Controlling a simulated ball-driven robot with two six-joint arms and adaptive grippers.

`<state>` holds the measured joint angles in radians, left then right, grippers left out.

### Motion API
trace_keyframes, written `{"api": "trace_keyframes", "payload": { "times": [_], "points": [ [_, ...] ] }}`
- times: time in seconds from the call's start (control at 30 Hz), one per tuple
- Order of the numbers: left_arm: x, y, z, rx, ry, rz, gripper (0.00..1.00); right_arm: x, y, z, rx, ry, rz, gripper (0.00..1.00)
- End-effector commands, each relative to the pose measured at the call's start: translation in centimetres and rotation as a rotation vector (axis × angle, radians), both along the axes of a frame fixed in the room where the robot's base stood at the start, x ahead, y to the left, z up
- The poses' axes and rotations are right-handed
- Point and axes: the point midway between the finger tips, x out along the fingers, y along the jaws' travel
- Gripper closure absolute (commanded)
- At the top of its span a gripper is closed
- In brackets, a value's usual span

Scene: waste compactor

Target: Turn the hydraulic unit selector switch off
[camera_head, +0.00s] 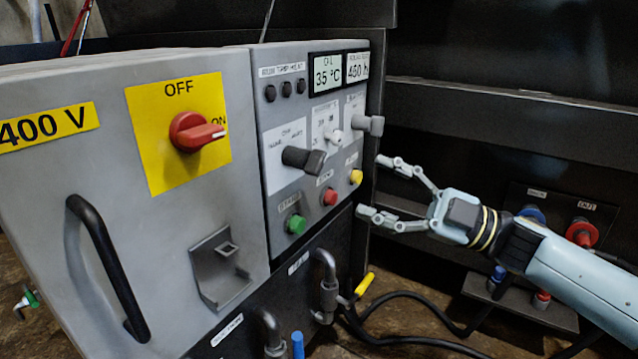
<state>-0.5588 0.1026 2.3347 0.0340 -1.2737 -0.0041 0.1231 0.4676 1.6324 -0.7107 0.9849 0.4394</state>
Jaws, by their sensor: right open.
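The hydraulic unit's grey control panel (282,220) stands in the middle of the head view. A black selector switch (304,160) sits on a white label plate at its left. A white key-like switch (334,136) and a grey selector knob (370,124) sit further right; their labels are too small to read surely. A red rotary switch (196,131) on a yellow plate points toward ON. My right gripper (370,187) is open and empty, just right of the panel, its fingers pointing left near the yellow button. My left gripper is not in view.
Green (296,224), red (330,197) and yellow (356,177) buttons lie below the switches. A black handle (107,265) and grey bracket (219,267) project from the left cabinet. Pipes and a yellow-handled valve (364,284) are below. Dark machinery stands behind my right arm.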

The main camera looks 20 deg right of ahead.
Motion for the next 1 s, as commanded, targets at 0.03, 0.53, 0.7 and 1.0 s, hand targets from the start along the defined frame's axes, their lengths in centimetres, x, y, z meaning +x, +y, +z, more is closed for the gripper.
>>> {"api": "trace_keyframes", "payload": {
  "times": [0.03, 0.53, 0.7, 1.0],
  "points": [
    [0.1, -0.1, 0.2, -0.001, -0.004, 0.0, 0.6, 0.4, 0.6, 0.2, 0.002, -0.005, 0.002, 0.38],
    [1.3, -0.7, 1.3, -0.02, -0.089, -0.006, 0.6, 5.3, 7.3, 2.5, 0.005, -0.002, -0.003, 0.38],
    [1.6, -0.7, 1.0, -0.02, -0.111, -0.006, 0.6, 5.7, 7.9, 2.8, 0.003, -0.001, -0.004, 0.38],
    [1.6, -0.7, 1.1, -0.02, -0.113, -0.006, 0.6, 5.8, 7.9, 2.9, 0.003, 0.0, -0.005, 0.48]
  ]
}}
